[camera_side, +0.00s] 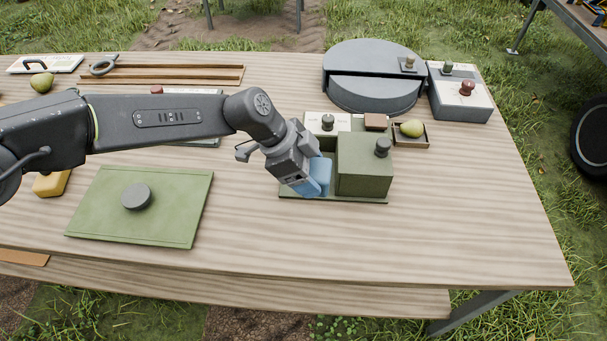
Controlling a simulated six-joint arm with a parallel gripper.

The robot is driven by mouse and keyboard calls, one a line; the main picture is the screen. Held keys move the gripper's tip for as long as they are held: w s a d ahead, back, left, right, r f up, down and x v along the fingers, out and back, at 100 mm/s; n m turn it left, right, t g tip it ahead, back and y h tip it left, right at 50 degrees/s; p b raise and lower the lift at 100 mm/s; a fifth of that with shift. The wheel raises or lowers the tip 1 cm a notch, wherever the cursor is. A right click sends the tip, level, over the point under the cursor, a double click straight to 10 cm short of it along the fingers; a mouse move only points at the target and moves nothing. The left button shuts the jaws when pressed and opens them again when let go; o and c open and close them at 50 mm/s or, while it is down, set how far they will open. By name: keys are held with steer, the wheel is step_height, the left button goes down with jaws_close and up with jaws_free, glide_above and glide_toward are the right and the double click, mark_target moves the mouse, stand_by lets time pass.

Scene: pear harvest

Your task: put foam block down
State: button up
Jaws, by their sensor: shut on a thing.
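A blue foam block (319,177) is between the fingers of my gripper (309,178), which is shut on it. The gripper is tilted down to the right. The block appears just left of a green box with a dark knob (363,168), over or on the green base plate (330,199) under that box. I cannot tell whether the block touches the plate or the box. Part of the block is hidden by the gripper.
A green mat (95,222) with a dark round disc (137,196) lies to the left. A pear (411,128) sits in a small tray behind the box. A round grey turntable (350,92) and a grey control box (462,106) stand at the back right. The right front table is clear.

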steer(key=w+a+n, duration=0.1)
steer(key=w+a, duration=0.3)
steer(key=a, duration=0.3)
steer(key=w+a+n+t, duration=0.1)
steer(key=w+a, duration=0.3)
steer(key=a, duration=0.3)
steer(key=shift+w+a+r+n+t, duration=0.25)
steer(key=shift+a+n+t, duration=0.05)
steer(key=shift+n, duration=0.1)
steer(key=w+a+n, duration=0.1)
steer(key=a, duration=0.3)
steer(key=w+a+n+t, duration=0.1)
steer(key=a, duration=0.4)
steer(key=w+a, duration=0.1)
steer(key=a, duration=0.4)
steer(key=shift+w+a+n+y, duration=0.25)
steer(key=shift+w+n+y, duration=0.1)
steer(key=shift+n+y, duration=0.05)
steer(key=d+f, duration=0.2)
steer(key=d, duration=0.1)
steer(key=d+f, duration=0.2)
steer(key=d, duration=0.2)
steer(key=d+f, duration=0.3)
steer(key=d, duration=0.1)
steer(key=shift+w+d, duration=0.15)
steer(key=shift+w, duration=0.2)
steer(key=shift+f, duration=2)
steer(key=shift+f, duration=0.1)
steer(key=o, duration=1)
